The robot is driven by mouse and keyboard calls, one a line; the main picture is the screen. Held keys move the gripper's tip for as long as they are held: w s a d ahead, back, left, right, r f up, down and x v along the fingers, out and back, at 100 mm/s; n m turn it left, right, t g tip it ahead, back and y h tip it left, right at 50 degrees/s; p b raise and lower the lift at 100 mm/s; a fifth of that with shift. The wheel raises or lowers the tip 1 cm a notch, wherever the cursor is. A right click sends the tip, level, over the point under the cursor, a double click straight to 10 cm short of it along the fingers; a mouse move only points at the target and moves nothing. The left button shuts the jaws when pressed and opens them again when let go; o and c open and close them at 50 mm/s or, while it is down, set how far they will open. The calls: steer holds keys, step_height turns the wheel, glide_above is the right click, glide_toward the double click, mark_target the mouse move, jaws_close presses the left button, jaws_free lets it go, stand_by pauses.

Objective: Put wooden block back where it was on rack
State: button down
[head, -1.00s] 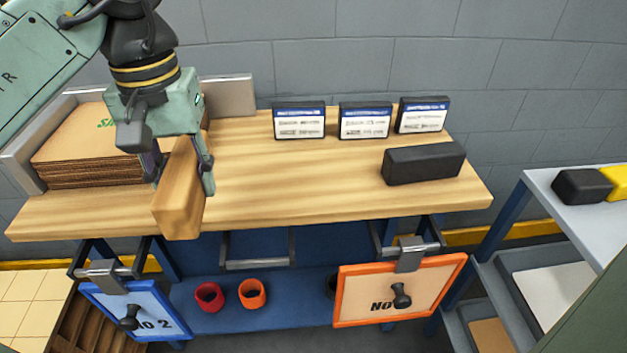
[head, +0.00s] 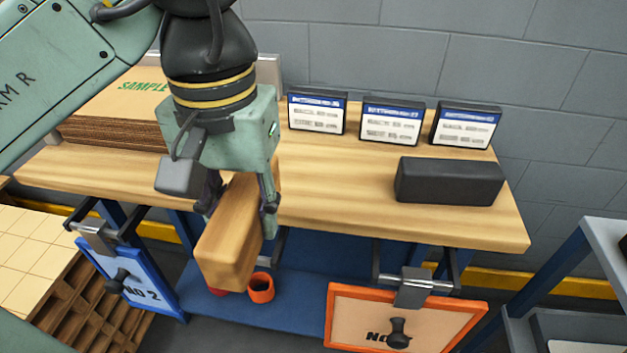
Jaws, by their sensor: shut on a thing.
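The wooden block (head: 228,245) is a long light-brown bar in the head view, left of centre. My gripper (head: 238,205) is shut on it, with one finger on each side. The block's near end sticks out toward the camera, in front of the bench's front edge in the picture.
The wooden bench (head: 340,205) carries a cardboard stack (head: 110,125), several labelled cards and a black block (head: 450,181). A blue NO 2 sign (head: 140,285) and an orange-framed sign (head: 355,310) hang in front. An orange ring (head: 261,288) is on the lower shelf.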

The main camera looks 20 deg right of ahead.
steer(key=shift+s+d+f, duration=0.15)
steer(key=shift+d, duration=0.25)
steer(key=p, duration=0.3)
glide_above(302, 181)
steer(key=shift+s+a+f, duration=0.15)
steer(key=shift+s+f, duration=0.1)
steer(key=shift+f, duration=0.35)
steer(key=shift+w+f, duration=0.1)
steer(key=shift+w, duration=0.1)
steer(key=shift+f, duration=1.8)
steer(key=shift+f, duration=0.15)
steer(key=c, duration=1.1)
jaws_free()
